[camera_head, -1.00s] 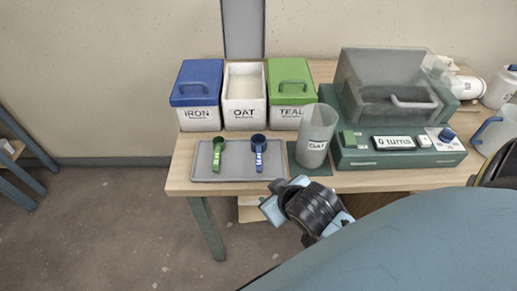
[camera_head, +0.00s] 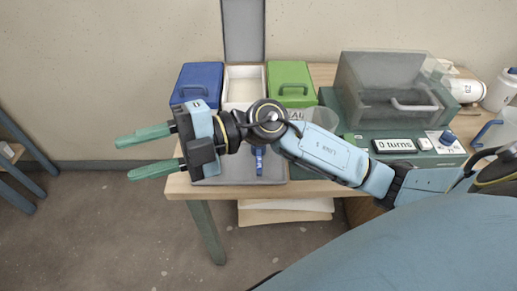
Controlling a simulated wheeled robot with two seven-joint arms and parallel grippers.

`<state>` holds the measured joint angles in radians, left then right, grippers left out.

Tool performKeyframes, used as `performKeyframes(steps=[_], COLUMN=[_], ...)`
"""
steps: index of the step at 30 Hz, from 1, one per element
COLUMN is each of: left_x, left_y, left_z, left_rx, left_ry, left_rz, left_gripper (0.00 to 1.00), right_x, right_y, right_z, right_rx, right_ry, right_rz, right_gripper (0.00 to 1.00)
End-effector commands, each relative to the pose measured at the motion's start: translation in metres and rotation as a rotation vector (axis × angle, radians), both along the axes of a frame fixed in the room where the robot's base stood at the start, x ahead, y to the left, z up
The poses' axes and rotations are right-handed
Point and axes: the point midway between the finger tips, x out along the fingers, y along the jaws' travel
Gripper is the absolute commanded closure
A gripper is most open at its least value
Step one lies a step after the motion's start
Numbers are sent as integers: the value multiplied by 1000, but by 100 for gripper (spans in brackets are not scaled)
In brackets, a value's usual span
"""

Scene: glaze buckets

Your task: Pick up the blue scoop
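The blue scoop (camera_head: 259,161) lies on the grey tray (camera_head: 237,182) near the table's front edge. Only its lower handle shows; its cup is hidden behind my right arm. My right gripper (camera_head: 147,152) reaches across the table from the right and points left. Its two green fingers are spread apart and empty, out past the tray's left side. The green scoop is hidden behind the gripper body and wrist. My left gripper is not in view.
Behind stand the blue-lidded bin (camera_head: 198,80), the open oat bin (camera_head: 244,85) and the green-lidded bin (camera_head: 291,80). A clear cup (camera_head: 318,122) is partly covered by my arm. The green machine (camera_head: 392,90) fills the right side. Floor is free left of the table.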

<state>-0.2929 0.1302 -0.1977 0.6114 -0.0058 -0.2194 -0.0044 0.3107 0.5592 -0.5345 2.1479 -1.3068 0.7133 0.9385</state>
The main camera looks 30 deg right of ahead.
Motion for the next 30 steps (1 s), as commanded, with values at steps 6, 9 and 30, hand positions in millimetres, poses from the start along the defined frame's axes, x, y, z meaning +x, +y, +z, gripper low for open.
performKeyframes(steps=[6, 9, 30], left_x=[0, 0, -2], left_y=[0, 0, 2], left_z=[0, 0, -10], left_rx=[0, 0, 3], left_ry=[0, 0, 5], left_rz=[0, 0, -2], left_gripper=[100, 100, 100], right_x=[5, 18, 46], right_y=[-44, -91, -231], right_z=[-87, -114, -175], right_rx=[-666, -972, -1626], right_ry=[3, 60, 310], right_rz=[162, 144, -88], right_gripper=[60, 60, 60])
